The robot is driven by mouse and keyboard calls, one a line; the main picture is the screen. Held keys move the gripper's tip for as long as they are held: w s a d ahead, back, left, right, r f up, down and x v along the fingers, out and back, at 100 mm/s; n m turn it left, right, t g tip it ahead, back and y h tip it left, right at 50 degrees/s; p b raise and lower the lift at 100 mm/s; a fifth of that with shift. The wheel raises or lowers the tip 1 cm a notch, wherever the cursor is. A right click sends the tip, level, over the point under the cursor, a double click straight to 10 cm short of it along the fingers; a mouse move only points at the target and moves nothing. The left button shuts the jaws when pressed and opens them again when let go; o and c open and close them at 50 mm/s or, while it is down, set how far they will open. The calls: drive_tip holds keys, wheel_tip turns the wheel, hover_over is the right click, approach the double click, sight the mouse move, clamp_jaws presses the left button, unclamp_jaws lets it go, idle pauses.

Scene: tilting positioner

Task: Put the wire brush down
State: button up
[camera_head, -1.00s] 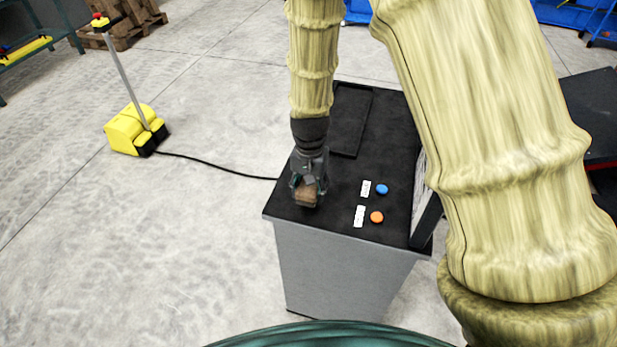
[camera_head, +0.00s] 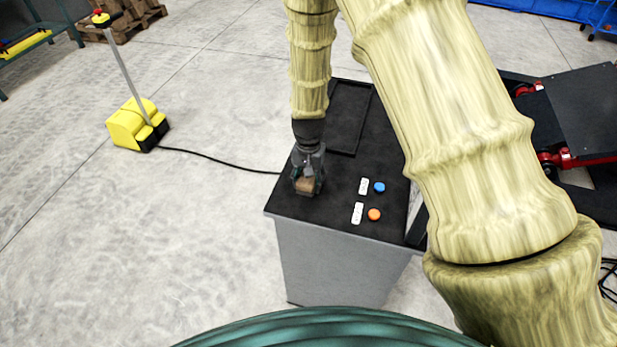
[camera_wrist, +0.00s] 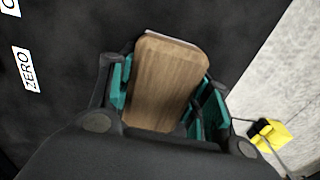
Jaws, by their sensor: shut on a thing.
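The wire brush shows as a brown wooden block (camera_wrist: 165,82) in the wrist view, between the two teal-padded fingers of my gripper (camera_wrist: 168,100). In the head view the brush (camera_head: 305,185) is a small brown end below my gripper (camera_head: 308,174). My gripper is shut on it, over the left part of the black cabinet top (camera_head: 335,205). The brush's bristles are hidden. I cannot tell whether the brush touches the top.
A blue button (camera_head: 379,187) and an orange button (camera_head: 374,214) with white labels sit right of my gripper. A shallow black tray (camera_head: 349,115) lies behind. A yellow foot pedal unit (camera_head: 137,125) stands on the floor at left, its cable running to the cabinet.

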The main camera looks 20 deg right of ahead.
drive_tip(key=shift+s+f, duration=0.2)
drive_tip(key=shift+f, duration=0.25)
drive_tip(key=shift+s+a+f+b, duration=0.1)
drive_tip(key=shift+s+f+b, duration=0.05)
drive_tip(key=shift+b, duration=0.15)
drive_tip(key=o, duration=1.1)
drive_tip(key=shift+f, duration=0.1)
drive_tip(key=shift+o, duration=1.2)
drive_tip(key=shift+f, duration=0.2)
drive_tip(key=shift+w, duration=0.2)
drive_tip(key=shift+r, duration=0.25)
drive_tip(key=shift+w+r, duration=0.15)
drive_tip(key=shift+r, duration=0.6)
drive_tip(key=shift+r+b, duration=1.6)
drive_tip(key=shift+r, duration=4.3)
